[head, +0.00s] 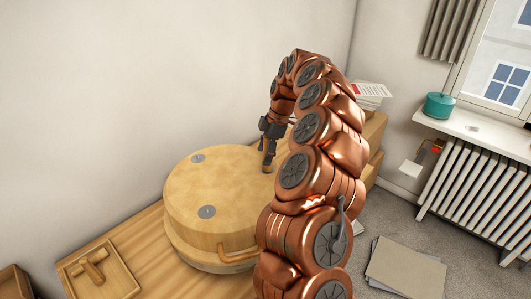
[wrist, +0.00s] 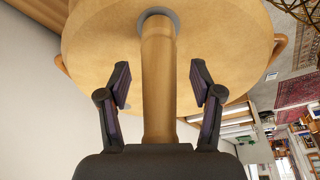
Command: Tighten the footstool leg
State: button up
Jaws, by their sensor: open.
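The round pale wooden footstool (head: 225,185) lies underside up on a wooden bench. Two grey metal plates (head: 206,211) show bare on it. One wooden leg (head: 268,166) stands on its right part, under my gripper (head: 268,143). In the wrist view, the leg (wrist: 158,95) runs between the two fingers of my gripper (wrist: 161,75) to a grey plate on the footstool (wrist: 95,40). The fingers are open, with a visible gap on each side of the leg. Whether the leg is fully seated in its plate cannot be told.
A shallow wooden tray (head: 120,275) with wooden pieces (head: 94,269) lies at the front left. A curved wooden handle (head: 238,258) sticks out from the footstool's side. Papers (head: 370,91) lie behind my arm. A radiator (head: 480,195) and a flat cardboard piece (head: 405,271) are at right.

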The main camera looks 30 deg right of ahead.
jog(key=v, duration=1.2)
dwell(0.3)
dwell(0.3)
